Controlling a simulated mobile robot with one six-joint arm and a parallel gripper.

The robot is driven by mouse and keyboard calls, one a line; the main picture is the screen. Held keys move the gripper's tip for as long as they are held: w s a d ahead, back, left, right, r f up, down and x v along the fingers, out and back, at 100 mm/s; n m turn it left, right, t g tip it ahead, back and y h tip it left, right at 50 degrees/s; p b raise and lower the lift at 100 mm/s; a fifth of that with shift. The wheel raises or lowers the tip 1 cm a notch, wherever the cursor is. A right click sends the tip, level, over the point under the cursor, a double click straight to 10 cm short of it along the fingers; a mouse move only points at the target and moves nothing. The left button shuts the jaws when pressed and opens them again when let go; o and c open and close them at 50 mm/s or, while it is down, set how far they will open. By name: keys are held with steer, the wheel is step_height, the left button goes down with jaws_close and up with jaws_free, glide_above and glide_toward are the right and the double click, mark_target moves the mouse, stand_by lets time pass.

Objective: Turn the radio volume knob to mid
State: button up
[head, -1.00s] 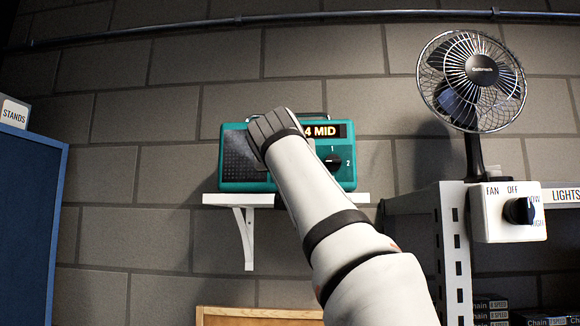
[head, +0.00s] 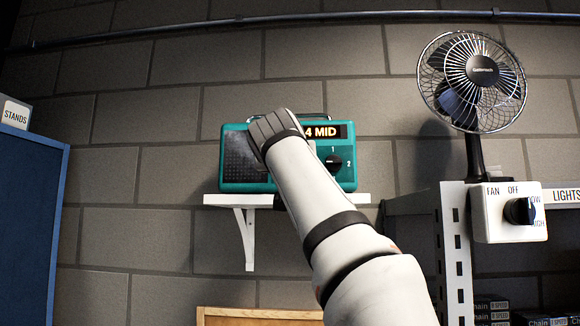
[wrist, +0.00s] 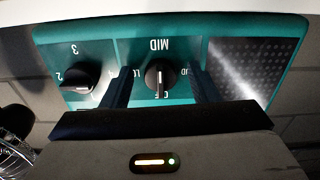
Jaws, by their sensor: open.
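The teal radio (head: 240,184) sits on a white wall shelf, and its lit display (head: 328,131) reads "4 MID". In the wrist view the radio face is upside down. The black volume knob (wrist: 160,76), marked MID with further partly hidden labels, lies between the two fingers of my gripper (wrist: 157,82). The fingers are open, one on each side of the knob, with gaps visible. The knob's pale line runs along the MID axis. In the head view my arm hides this knob and my fingertips.
A second black knob (head: 333,161), numbered 1, 2 and 3, is beside the volume knob; it also shows in the wrist view (wrist: 82,78). The white shelf (head: 345,198) is under the radio. A fan (head: 478,82) and its switch box (head: 486,222) stand at right.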

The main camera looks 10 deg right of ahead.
steer(key=shift+s, duration=0.1)
steer(key=b+v, duration=0.2)
steer(key=v, duration=0.5)
steer(key=shift+s+a, duration=0.15)
steer(key=shift+s, duration=0.15)
